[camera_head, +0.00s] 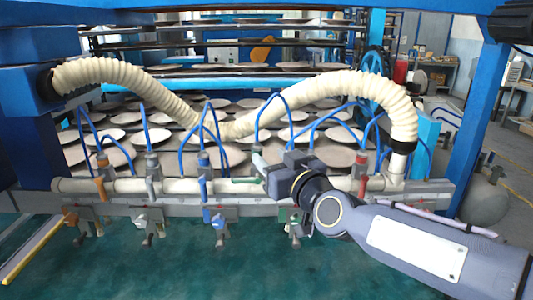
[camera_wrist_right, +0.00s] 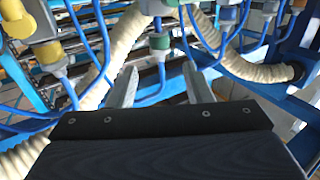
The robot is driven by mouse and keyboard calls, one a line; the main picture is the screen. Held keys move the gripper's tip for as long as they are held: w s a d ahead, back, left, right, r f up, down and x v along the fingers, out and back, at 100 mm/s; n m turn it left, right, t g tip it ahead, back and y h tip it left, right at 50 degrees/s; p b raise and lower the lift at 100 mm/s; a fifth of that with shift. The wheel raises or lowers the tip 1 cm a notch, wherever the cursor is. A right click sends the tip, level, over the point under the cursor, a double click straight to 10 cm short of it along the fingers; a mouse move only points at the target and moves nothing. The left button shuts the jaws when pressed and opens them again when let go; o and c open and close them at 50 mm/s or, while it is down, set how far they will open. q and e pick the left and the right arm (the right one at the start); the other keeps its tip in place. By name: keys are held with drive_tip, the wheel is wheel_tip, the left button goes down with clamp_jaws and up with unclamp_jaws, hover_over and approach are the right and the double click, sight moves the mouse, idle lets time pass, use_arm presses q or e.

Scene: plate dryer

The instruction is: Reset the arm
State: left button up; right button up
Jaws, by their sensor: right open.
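My right arm comes in from the lower right in the head view. Its gripper (camera_head: 258,168) is by the white pipe of the plate dryer, close to a green valve handle (camera_head: 240,181). In the right wrist view its two fingers (camera_wrist_right: 160,88) stand apart with nothing held between them. A green fitting (camera_wrist_right: 159,43) shows beyond and between the fingertips. I cannot tell whether a finger touches the handle. My left gripper is in neither view.
A row of valves with blue hoses runs along the white pipe (camera_head: 120,186), including an orange handle (camera_head: 101,188) and a red one (camera_head: 362,187). Ribbed cream hoses (camera_head: 340,86) arch above. Many plates (camera_head: 160,136) lie on racks behind. A blue post (camera_head: 475,125) stands at right.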

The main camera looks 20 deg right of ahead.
idle(0.4)
drive_tip(key=s+d+f+m+g, duration=0.2)
drive_tip(key=s+f+g, duration=1)
drive_tip(key=s+f, duration=1.2)
drive_tip(key=s+m, duration=0.2)
drive_tip(key=s, duration=0.1)
drive_tip(key=shift+s, duration=0.4)
